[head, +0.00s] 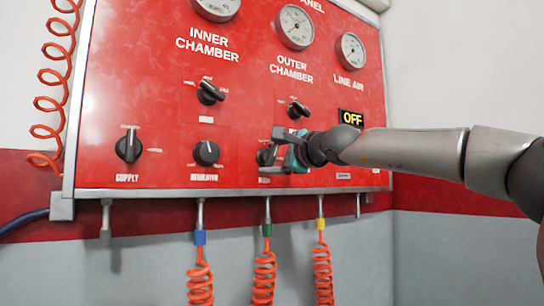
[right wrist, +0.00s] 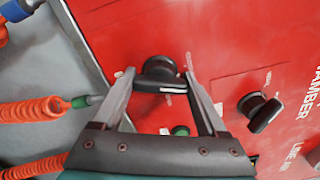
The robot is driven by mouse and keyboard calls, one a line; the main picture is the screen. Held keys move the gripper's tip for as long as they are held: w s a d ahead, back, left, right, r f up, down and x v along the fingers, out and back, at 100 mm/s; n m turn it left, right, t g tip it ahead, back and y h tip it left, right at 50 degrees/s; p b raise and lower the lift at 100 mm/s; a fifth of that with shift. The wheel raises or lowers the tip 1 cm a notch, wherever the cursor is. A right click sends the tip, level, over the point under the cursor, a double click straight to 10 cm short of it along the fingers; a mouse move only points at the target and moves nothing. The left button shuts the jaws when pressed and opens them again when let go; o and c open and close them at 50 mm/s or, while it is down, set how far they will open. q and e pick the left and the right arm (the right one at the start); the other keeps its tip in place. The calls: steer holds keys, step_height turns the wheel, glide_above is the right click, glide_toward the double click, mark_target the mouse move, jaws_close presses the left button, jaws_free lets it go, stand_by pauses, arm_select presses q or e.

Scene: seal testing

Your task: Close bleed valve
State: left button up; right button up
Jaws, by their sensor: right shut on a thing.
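The bleed valve is a black rotary knob (head: 264,156) low on the red panel, with its label partly hidden by my gripper. In the right wrist view the knob (right wrist: 160,75) sits between the fingertips, its light-edged grip bar running from one finger toward the other. My right gripper (head: 272,152) reaches in from the right and is shut on this knob, with one finger above and one below it in the head view. The right gripper (right wrist: 159,78) covers part of the knob's markings. My left gripper is not in view.
Beside it are the regulator knob (head: 206,153) and supply knob (head: 129,146). Above are the inner chamber knob (head: 210,92) and outer chamber knob (head: 298,109). Orange coiled hoses (head: 264,280) hang below the panel.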

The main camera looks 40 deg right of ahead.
steer(key=n, duration=0.4)
steer(key=shift+n, duration=0.3)
stand_by(0.5)
steer(key=o, duration=1.3)
steer(key=shift+s, duration=0.15)
steer(key=shift+s+a, duration=0.1)
steer(key=shift+s, duration=0.5)
steer(key=s+a+b, duration=0.1)
steer(key=s+b, duration=0.2)
steer(key=s, duration=1)
steer(key=shift+s+a+b, duration=0.3)
